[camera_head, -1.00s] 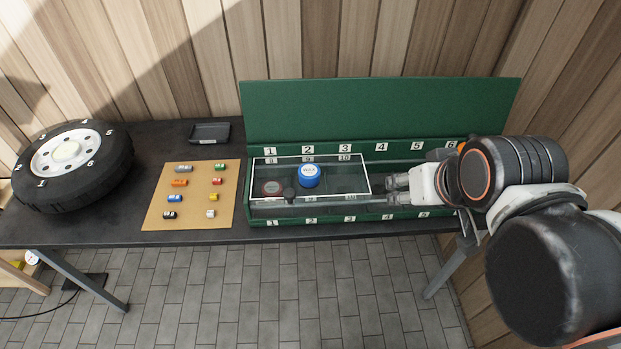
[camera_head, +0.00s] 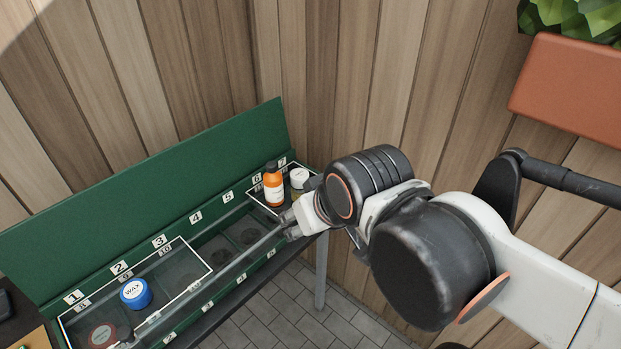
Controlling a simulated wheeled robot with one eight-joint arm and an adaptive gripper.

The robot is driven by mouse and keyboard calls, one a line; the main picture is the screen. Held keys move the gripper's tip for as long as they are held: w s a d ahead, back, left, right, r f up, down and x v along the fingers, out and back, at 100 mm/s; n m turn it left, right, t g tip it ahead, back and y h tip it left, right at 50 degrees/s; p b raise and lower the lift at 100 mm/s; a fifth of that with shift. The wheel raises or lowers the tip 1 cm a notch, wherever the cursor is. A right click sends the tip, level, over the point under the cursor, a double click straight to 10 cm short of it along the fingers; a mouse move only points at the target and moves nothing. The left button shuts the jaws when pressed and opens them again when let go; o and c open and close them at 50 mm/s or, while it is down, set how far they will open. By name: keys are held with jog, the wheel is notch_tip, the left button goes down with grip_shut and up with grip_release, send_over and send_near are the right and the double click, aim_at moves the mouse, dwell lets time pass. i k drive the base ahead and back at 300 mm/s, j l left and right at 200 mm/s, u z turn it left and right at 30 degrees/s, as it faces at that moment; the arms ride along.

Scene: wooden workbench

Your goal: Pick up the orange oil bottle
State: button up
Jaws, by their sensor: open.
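The orange oil bottle (camera_head: 273,186) with a black cap stands upright at the right end of the green toolbox (camera_head: 110,205), by the label 6. My gripper (camera_head: 288,228) is at the front right of the box, just below and in front of the bottle, and apart from it in the picture. Its fingers are small here and partly overlap the clear lid's front edge. It holds nothing that I can see.
A white-lidded jar (camera_head: 298,178) stands right of the bottle. A blue wax tin (camera_head: 134,292) sits on the clear lid (camera_head: 180,270) at the left. A terracotta planter (camera_head: 572,88) hangs at upper right. Wooden walls close off the back.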

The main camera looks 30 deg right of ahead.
aim_at(274, 189)
jog(key=j+z, duration=0.2)
jog(key=z, duration=0.2)
jog(key=j+z, duration=0.15)
jog(key=z, duration=0.25)
jog(key=k+j+z, duration=0.1)
jog(key=z, duration=0.3)
jog(key=j+z, duration=0.2)
jog(key=z, duration=0.2)
jog(key=k, duration=0.05)
